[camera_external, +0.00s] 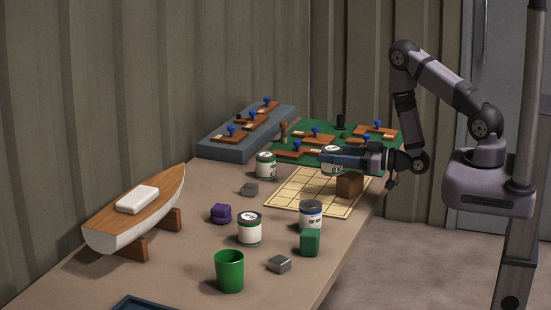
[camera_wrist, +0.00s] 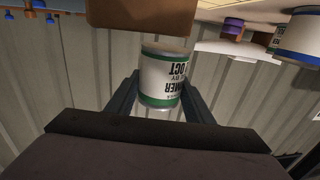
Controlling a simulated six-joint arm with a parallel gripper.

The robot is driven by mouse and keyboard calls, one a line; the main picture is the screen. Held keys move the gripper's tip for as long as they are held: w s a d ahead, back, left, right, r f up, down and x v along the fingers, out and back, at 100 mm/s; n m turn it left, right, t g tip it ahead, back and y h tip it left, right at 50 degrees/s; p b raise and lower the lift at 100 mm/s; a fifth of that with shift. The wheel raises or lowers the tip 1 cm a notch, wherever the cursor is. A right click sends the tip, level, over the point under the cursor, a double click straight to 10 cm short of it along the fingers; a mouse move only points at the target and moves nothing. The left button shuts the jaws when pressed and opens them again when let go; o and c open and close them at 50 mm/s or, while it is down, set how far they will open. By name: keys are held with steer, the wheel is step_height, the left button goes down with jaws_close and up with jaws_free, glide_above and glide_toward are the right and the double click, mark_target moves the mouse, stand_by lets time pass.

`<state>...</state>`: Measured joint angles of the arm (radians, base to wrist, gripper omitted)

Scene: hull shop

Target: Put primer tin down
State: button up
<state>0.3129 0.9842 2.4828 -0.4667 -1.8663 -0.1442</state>
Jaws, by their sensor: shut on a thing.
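The primer tin (camera_wrist: 160,75) is white with green bands, and its lettering shows upside down in the wrist view. My gripper (camera_wrist: 161,92) is shut on it, one finger on each side. In the external view the tin (camera_external: 331,154) is held level in the air near the far edge of the yellow gridded mat (camera_external: 290,198). My gripper (camera_external: 340,162) reaches it from the right and hides part of it. I cannot tell the exact height above the table.
A brown block (camera_external: 349,184) stands on the mat close to the held tin. Other tins (camera_external: 265,166) (camera_external: 249,230) (camera_external: 311,216), a green cup (camera_external: 230,272) and small blocks stand around it. Clamps lie on the green board (camera_external: 348,148) behind. A model boat (camera_external: 140,210) stands left.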

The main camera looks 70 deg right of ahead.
mark_target(329, 165)
steer(key=a, duration=0.1)
steer(key=h, duration=0.1)
steer(key=a, duration=0.1)
steer(key=shift+w+a+f+m, duration=0.3)
steer(key=shift+w+f+m, duration=0.05)
steer(key=shift+f+m, duration=0.05)
steer(key=shift+s+a+f+m+h+b, duration=0.2)
steer(key=shift+s+f+m+h+b, duration=0.2)
steer(key=shift+f+h+b, duration=0.3)
steer(key=shift+d, duration=0.1)
steer(key=shift+w+d+r, duration=0.1)
steer(key=shift+w+r, duration=0.1)
steer(key=d+r, duration=0.6)
steer(key=shift+w+d, duration=0.25)
steer(key=shift+d, duration=0.1)
